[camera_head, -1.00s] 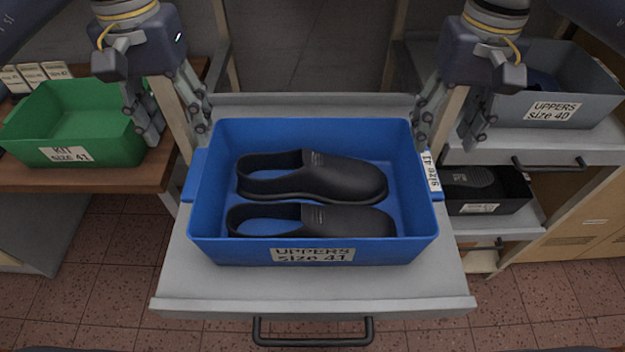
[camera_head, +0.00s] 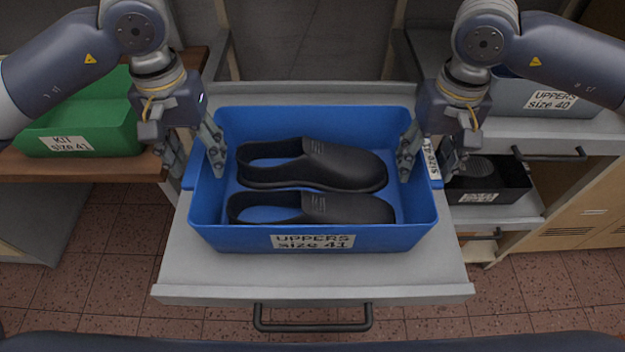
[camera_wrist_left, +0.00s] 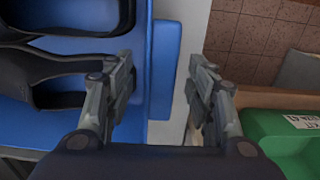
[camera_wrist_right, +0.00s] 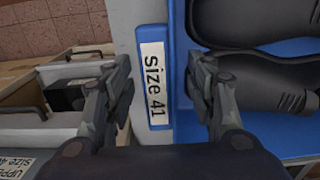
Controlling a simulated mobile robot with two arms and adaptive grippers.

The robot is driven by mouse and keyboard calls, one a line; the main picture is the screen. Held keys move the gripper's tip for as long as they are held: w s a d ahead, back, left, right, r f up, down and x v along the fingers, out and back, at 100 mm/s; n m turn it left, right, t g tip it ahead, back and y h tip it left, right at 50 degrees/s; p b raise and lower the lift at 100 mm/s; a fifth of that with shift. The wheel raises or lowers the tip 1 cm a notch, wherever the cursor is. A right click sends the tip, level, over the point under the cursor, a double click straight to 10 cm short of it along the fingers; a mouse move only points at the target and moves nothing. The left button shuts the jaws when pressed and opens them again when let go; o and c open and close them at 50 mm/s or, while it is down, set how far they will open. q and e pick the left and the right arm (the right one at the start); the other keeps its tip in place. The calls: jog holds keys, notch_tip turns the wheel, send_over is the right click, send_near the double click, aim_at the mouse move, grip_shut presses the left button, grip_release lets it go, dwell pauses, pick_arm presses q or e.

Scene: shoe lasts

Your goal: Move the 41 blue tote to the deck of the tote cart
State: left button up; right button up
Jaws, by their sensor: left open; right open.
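My left gripper (camera_head: 194,172) is open at the tote's left end, one finger inside the wall and one outside. The left wrist view shows the tote's end handle (camera_wrist_left: 165,70) between the fingers. My right gripper (camera_head: 428,172) is open at the right end, fingers likewise on both sides of the wall. The right wrist view shows the handle with its size 41 label (camera_wrist_right: 153,85) between them. Neither gripper is closed on the tote.
A green KIT size 41 tote (camera_head: 95,135) stands on a wooden bench at left. At right, a grey UPPERS size 40 tote (camera_head: 545,98) stands above a black tote (camera_head: 500,190) on a shelf unit. A dark handle bar (camera_head: 312,325) fronts the deck.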

pick_arm(q)
jog(key=shift+f, duration=0.3)
pick_arm(e)
jog(key=shift+f, duration=0.25)
pick_arm(q)
grip_shut()
pick_arm(e)
grip_shut()
pick_arm(q)
jog(key=shift+r, duration=0.15)
pick_arm(e)
jog(key=shift+r, duration=0.1)
